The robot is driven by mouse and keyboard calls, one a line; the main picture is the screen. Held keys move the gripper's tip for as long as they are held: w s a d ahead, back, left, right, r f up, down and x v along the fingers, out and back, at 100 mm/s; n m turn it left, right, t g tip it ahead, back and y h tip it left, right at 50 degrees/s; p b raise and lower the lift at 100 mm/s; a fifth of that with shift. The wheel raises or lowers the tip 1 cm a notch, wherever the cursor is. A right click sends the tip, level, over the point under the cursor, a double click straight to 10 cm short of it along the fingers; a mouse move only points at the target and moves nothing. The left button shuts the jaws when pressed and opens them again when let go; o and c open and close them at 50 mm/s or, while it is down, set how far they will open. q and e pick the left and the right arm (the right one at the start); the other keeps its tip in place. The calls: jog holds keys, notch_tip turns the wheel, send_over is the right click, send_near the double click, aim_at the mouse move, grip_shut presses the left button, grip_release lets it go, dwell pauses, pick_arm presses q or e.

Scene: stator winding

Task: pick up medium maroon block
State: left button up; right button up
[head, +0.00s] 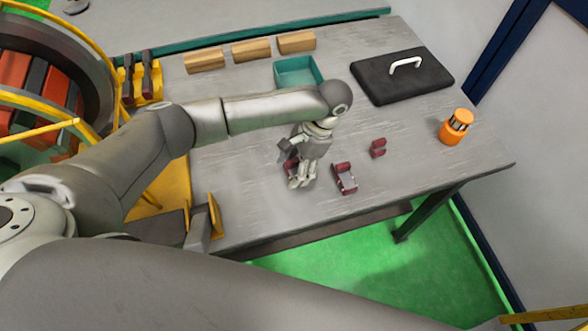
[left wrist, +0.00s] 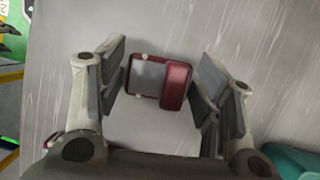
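Three maroon blocks are on the grey table. One maroon block (left wrist: 175,87) with a grey face lies below my left gripper (left wrist: 163,85), between its two spread fingers, with a gap on each side. In the head view the left gripper (head: 301,172) points down over this block and mostly hides it. A second, larger-looking maroon block (head: 344,178) lies just right of the gripper. A third, smaller-looking maroon block (head: 378,148) stands farther right. The hidden block's size is hard to judge. My left gripper is open and empty. My right gripper is not in view.
A teal tray (head: 299,72), several tan wooden blocks (head: 251,50) and a black case with a white handle (head: 402,76) are at the back. An orange cylinder part (head: 456,127) stands at the right. A yellow-framed machine (head: 60,70) stands at the left.

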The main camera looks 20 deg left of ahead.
pick_arm(q)
jog(key=c, duration=1)
jog(key=shift+o, duration=0.2)
jog(key=shift+w+r, duration=0.1)
jog(key=shift+r, duration=0.05)
